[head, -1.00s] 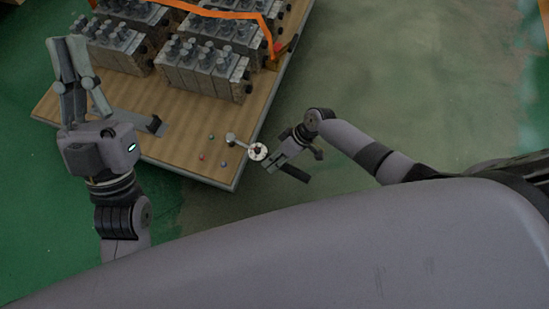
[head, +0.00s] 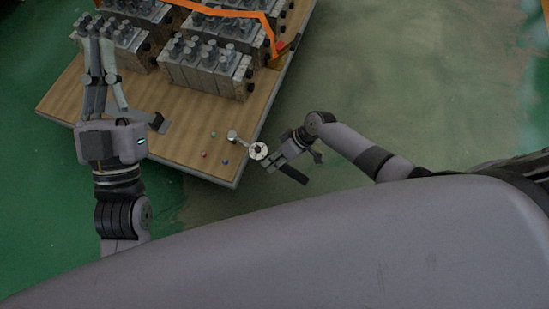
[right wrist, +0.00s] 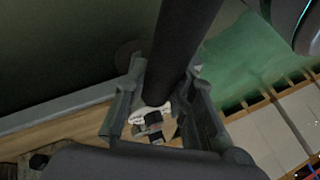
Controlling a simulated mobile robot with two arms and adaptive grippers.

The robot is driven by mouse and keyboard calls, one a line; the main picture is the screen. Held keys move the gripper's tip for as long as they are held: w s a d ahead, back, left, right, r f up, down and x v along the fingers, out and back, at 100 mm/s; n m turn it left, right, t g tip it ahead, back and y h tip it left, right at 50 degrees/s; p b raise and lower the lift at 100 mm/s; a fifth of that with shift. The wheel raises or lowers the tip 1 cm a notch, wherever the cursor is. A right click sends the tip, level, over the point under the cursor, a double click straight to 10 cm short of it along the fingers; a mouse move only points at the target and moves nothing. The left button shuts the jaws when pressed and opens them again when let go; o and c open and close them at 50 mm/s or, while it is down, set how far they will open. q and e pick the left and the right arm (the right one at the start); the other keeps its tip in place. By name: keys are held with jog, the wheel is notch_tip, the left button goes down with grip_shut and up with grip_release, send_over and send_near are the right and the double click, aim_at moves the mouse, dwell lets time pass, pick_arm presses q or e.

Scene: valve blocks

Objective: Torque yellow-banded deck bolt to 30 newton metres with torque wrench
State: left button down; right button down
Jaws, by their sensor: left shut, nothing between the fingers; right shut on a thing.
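The torque wrench has a black handle (head: 293,174), a round white dial (head: 258,151) and a small light-coloured head (head: 232,137) over the deck's front right corner. My right gripper (head: 277,161) is shut on the wrench between dial and handle. The handle (right wrist: 183,45) crosses the right wrist view. Small deck bolts with green (head: 213,134), red (head: 204,155) and blue (head: 226,161) marks surround the wrench head. I see no yellow band; the wrench head may hide that bolt. My left gripper (head: 92,28) is shut and empty, over the deck's left side.
The wooden deck (head: 185,115) carries several grey valve blocks (head: 205,70). An orange strip (head: 225,13) runs above them to a corner fitting with a red top (head: 281,47). A grey bracket (head: 160,124) lies near the front edge. The floor (head: 400,70) on the right is clear.

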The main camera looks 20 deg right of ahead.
jog(key=shift+a+r, duration=0.15)
jog(key=shift+a, duration=0.15)
jog(key=shift+s+a+m+p, duration=0.15)
jog(key=shift+m+p, duration=0.15)
jog(key=shift+p, duration=0.15)
pick_arm(q)
jog(key=w+f+g+y, duration=0.1)
jog(key=w+f+g, duration=0.2)
jog(key=f, duration=0.3)
jog(key=shift+f+g+y+p, duration=0.3)
jog(key=shift+f+g+p, duration=0.05)
jog(key=shift+g, duration=0.45)
pick_arm(e)
jog(key=shift+s+a+t, duration=0.2)
jog(key=shift+a+t, duration=0.05)
jog(key=shift+t, duration=0.15)
pick_arm(q)
jog(key=shift+w+a, duration=0.1)
pick_arm(e)
jog(key=shift+m, duration=0.3)
